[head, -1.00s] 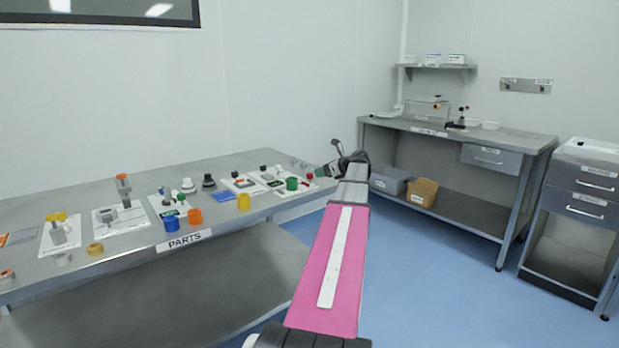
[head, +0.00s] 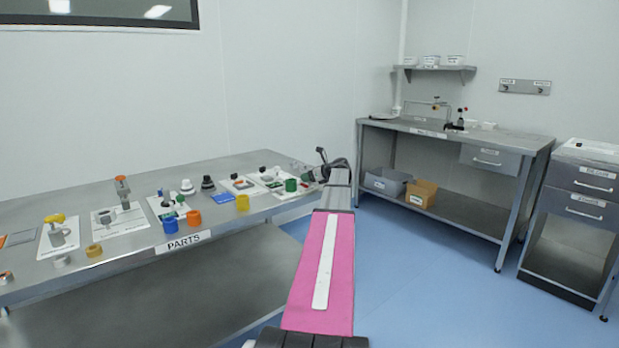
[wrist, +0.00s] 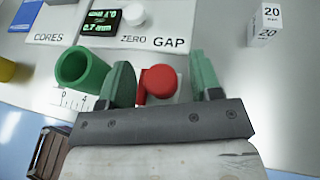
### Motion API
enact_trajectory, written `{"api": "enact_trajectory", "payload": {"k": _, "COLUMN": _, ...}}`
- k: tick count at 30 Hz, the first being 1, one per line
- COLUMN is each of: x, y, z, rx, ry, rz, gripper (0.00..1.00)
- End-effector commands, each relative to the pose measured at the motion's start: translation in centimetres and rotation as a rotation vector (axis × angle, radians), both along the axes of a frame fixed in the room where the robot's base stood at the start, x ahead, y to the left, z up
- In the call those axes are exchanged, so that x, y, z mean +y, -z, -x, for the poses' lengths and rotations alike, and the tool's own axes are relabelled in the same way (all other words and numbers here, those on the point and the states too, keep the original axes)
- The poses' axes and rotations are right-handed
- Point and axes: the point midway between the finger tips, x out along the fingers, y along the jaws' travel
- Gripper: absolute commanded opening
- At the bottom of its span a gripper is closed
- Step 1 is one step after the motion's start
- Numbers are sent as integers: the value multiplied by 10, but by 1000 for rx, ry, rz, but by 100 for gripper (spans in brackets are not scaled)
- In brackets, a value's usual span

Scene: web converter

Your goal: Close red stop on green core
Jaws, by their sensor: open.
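My gripper (wrist: 163,76) is open, with one green finger on each side of the knob. I cannot tell whether either finger touches it. The green core (wrist: 85,74) is a hollow green cylinder just left of the left finger, beside a printed scale. In the head view the green core (head: 291,185) stands near the right end of the parts table; my arm's end hides much of the stop there.
A gauge display (wrist: 102,21) and a card marked ZERO GAP lie behind the stop. A white block marked 20 (wrist: 266,22) is at the right. The parts table (head: 120,262) carries several cards, rings and fixtures. A second bench (head: 400,125) stands at the back right.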

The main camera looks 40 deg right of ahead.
Motion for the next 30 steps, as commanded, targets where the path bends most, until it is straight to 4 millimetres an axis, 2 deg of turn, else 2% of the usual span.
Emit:
{"api": "enact_trajectory", "payload": {"k": 8, "x": 0, "y": 1, "z": -1, "rx": 0, "ry": 0, "rz": 0, "gripper": 58}}
{"api": "enact_trajectory", "payload": {"k": 9, "x": 0, "y": 1, "z": -1, "rx": 0, "ry": 0, "rz": 0, "gripper": 45}}
{"api": "enact_trajectory", "payload": {"k": 11, "x": 0, "y": 1, "z": -1, "rx": 0, "ry": 0, "rz": 0, "gripper": 26}}
{"api": "enact_trajectory", "payload": {"k": 12, "x": 0, "y": 0, "z": -1, "rx": 0, "ry": 0, "rz": 0, "gripper": 19}}
{"api": "enact_trajectory", "payload": {"k": 18, "x": 4, "y": 1, "z": 0, "rx": 0, "ry": 0, "rz": 0, "gripper": 20}}
{"api": "enact_trajectory", "payload": {"k": 25, "x": 36, "y": 1, "z": 4, "rx": 0, "ry": -2, "rz": 0, "gripper": 20}}
{"api": "enact_trajectory", "payload": {"k": 30, "x": 36, "y": 0, "z": 2, "rx": 0, "ry": 0, "rz": 0, "gripper": 20}}
